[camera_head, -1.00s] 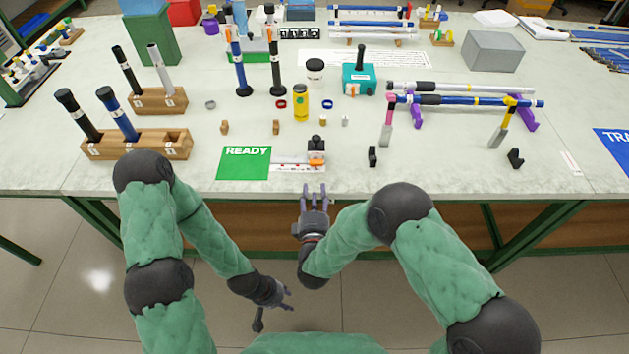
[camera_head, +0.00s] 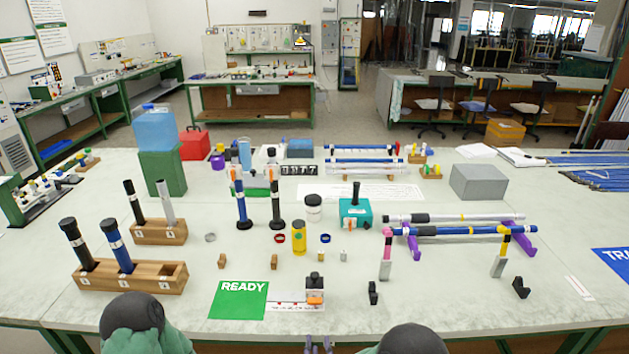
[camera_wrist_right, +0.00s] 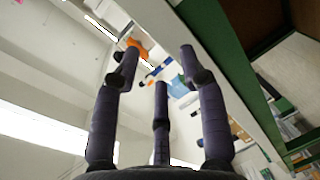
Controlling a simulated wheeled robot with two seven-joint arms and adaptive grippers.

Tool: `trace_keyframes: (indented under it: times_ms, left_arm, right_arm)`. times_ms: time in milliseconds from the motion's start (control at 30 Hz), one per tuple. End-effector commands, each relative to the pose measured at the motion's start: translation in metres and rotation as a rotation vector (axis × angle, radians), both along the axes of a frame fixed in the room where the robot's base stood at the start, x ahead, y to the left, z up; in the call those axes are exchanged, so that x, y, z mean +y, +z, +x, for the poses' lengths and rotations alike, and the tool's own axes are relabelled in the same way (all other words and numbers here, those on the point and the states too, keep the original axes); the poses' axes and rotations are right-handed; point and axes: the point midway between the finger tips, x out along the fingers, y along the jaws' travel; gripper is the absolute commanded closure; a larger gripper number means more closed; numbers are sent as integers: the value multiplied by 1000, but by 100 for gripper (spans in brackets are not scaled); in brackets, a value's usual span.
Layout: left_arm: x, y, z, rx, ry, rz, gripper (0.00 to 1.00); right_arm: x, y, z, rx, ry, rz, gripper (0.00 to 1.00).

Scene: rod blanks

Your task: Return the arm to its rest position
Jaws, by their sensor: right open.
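My right gripper (camera_head: 319,346) shows only as fingertips at the bottom edge of the head view, just below the table's front edge. In the right wrist view its dark fingers (camera_wrist_right: 158,70) are spread apart with nothing between them. Part of my right arm (camera_head: 412,340) shows at the bottom edge. Part of my left arm (camera_head: 137,318) shows at the bottom left; its gripper is out of view.
The table (camera_head: 170,345) spans the view. Near its front are a green READY card (camera_head: 238,300), a small dark and orange fixture (camera_head: 315,288) and a wooden rod block (camera_head: 130,275). Rods on purple stands (camera_head: 460,231) are at the right.

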Motion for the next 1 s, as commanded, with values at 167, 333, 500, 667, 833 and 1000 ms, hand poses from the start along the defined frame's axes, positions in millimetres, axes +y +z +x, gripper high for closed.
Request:
trace_keyframes:
  times_ms: [167,333,500,667,833,1000]
  left_arm:
    - [0,0,0,0,0,0,60]
    - [0,0,0,0,0,0,60]
    - [0,0,0,0,0,0,60]
    - [0,0,0,0,0,0,60]
    - [0,0,0,0,0,0,60]
    - [0,0,0,0,0,0,60]
  right_arm:
    - [-23,-59,-6,278,-50,304,57]
    - [-45,-113,-35,566,-183,617,57]
    - [-66,-157,-85,853,-413,916,57]
    - [-81,-183,-146,1094,-699,1149,57]
    - [-89,-192,-200,1262,-978,1296,57]
    - [-92,-193,-225,1328,-1121,1350,57]
